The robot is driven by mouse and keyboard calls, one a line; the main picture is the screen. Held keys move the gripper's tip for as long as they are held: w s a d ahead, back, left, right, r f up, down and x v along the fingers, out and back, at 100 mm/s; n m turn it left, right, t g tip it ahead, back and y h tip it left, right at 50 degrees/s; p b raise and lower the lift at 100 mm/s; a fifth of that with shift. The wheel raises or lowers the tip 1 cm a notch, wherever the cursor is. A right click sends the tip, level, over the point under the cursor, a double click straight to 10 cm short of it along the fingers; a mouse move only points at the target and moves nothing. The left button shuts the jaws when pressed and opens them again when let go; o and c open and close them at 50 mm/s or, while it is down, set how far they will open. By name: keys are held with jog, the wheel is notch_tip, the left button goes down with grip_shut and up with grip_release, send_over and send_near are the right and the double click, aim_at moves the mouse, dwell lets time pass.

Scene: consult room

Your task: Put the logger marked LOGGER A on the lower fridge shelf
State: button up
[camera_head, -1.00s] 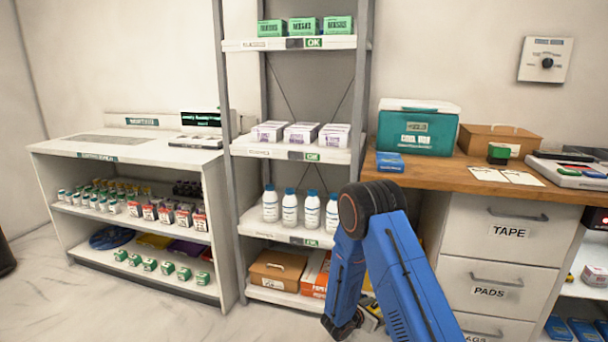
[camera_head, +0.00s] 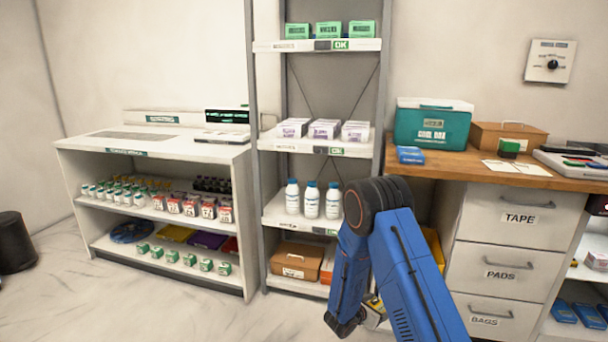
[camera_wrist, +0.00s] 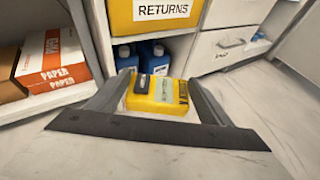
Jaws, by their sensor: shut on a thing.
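In the wrist view my gripper (camera_wrist: 152,98) is shut on a small yellow logger (camera_wrist: 158,97), with one dark jaw on each side. The logger has a dark panel and a pale label, whose text I cannot read. In the head view my blue arm hides most of the gripper; a bit of yellow (camera_head: 375,310) shows low beside it. A low white unit with two open shelves stands at the left; I cannot tell if it is the fridge. Its lower shelf (camera_head: 115,252) bears small green-and-white boxes and coloured flat things.
A tall grey rack (camera_head: 252,110) stands right of the unit. A wooden counter (camera_head: 465,173) with labelled drawers is at the right. A yellow RETURNS bin (camera_wrist: 150,15) is ahead of the gripper. A dark bin (camera_head: 15,243) stands far left. Floor before the unit is clear.

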aim_at(379, 300)
jog(key=w+r+y, duration=0.1)
jog(key=r, duration=0.1)
jog(key=r+n+t, duration=0.1)
jog(key=r, duration=0.1)
jog(key=w+r+n+t+y, duration=0.1)
jog(key=r, duration=0.1)
jog(key=shift+w+d+r+y, duration=0.1)
jog(key=shift+w+r+y, duration=0.15)
jog(key=shift+w+y, duration=0.05)
notch_tip(379, 300, up, 9)
jog(key=n+t+y, duration=0.2)
jog(key=n+y, duration=0.1)
jog(key=n, duration=0.1)
jog(key=shift+a+y, duration=0.25)
jog(key=shift+y, duration=0.05)
jog(key=shift+d+f, duration=0.1)
jog(key=shift+f, duration=0.05)
